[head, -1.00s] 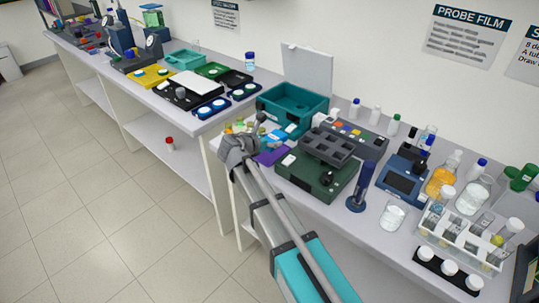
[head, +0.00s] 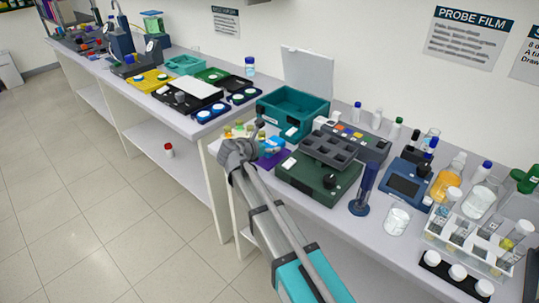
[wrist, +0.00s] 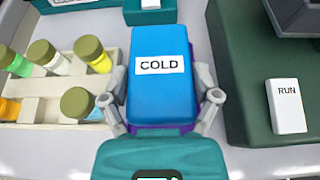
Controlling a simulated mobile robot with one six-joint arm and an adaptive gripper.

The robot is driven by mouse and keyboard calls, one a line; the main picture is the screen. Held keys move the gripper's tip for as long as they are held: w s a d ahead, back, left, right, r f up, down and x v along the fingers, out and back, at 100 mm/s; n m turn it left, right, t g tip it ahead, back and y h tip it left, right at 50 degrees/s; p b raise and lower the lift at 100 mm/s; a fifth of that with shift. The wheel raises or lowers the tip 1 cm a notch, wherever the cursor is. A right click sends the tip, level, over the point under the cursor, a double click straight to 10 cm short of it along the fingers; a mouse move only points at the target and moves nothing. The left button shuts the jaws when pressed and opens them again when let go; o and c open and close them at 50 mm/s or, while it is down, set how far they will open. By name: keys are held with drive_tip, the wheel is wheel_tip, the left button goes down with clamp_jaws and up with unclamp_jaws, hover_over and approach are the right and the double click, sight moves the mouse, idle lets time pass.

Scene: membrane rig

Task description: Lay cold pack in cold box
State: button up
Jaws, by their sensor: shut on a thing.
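The cold pack (wrist: 160,85) is a blue block with a white COLD label. It lies over a purple pad, whose edge shows below it in the wrist view; the pad (head: 272,161) also shows in the head view. My gripper (wrist: 162,88) is shut on the pack, one grey finger along each long side. I cannot tell whether the pack is clear of the pad. In the head view the pack (head: 275,145) is small beside my gripper. The cold box (head: 268,117) is teal, with its pale lid (head: 307,75) standing open, just behind the pack.
A rack of capped vials (wrist: 60,85) stands close left of the pack. A dark green device (wrist: 245,100) with a RUN button (wrist: 287,105) stands close on the right. Its grey block (head: 327,148) rises in the head view. The box's interior looks empty.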

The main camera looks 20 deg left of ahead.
drive_tip(key=shift+f+b, duration=1.1)
drive_tip(key=shift+f, duration=0.3)
drive_tip(key=shift+f, duration=0.15)
drive_tip(key=o, duration=1.1)
drive_tip(key=shift+c, duration=0.2)
drive_tip(key=shift+s+r, duration=0.25)
drive_tip(key=shift+r, duration=0.05)
drive_tip(key=p+v, duration=0.4)
drive_tip(key=v, duration=0.5)
drive_tip(key=shift+s+a+r, duration=0.15)
drive_tip(key=shift+s+r, duration=0.05)
drive_tip(key=shift+s, duration=0.1)
drive_tip(key=shift+p+v, duration=0.3)
drive_tip(key=shift+v, duration=0.6)
